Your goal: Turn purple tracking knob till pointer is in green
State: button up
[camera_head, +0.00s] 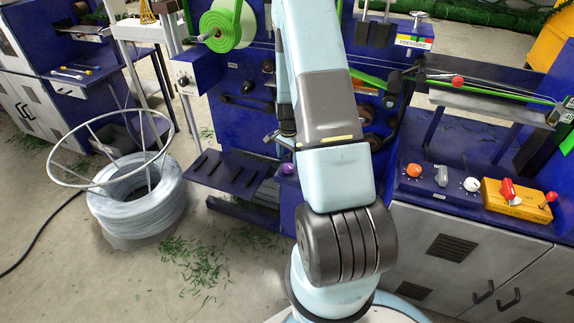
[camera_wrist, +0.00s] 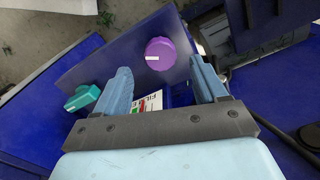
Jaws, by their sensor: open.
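The purple knob (camera_wrist: 164,52) shows in the wrist view as a ridged round knob with a short white mark on its left side. It sits on a blue panel beyond my fingertips. In the head view a small purple knob (camera_head: 287,168) shows beside my arm. My gripper (camera_wrist: 160,68) is open, with the purple knob in the gap between its fingers as seen from the wrist; I cannot tell contact or depth. A white label (camera_wrist: 151,103) with green and red patches shows between the fingers, partly hidden. No pointer on it is clear. My arm hides the gripper in the head view.
A teal knob (camera_wrist: 83,97) stands left of my fingers. In the head view, a wire coil (camera_head: 135,205) stands left, a slotted blue shelf (camera_head: 232,172) is near the purple knob, and an orange knob (camera_head: 414,170) and yellow box (camera_head: 516,202) sit right.

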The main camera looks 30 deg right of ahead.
aim_at(288, 166)
jog(key=shift+f, duration=2.2)
jog(key=c, duration=1)
jog(key=shift+a, duration=0.2)
jog(key=shift+c, duration=0.3)
jog(key=shift+d, duration=0.1)
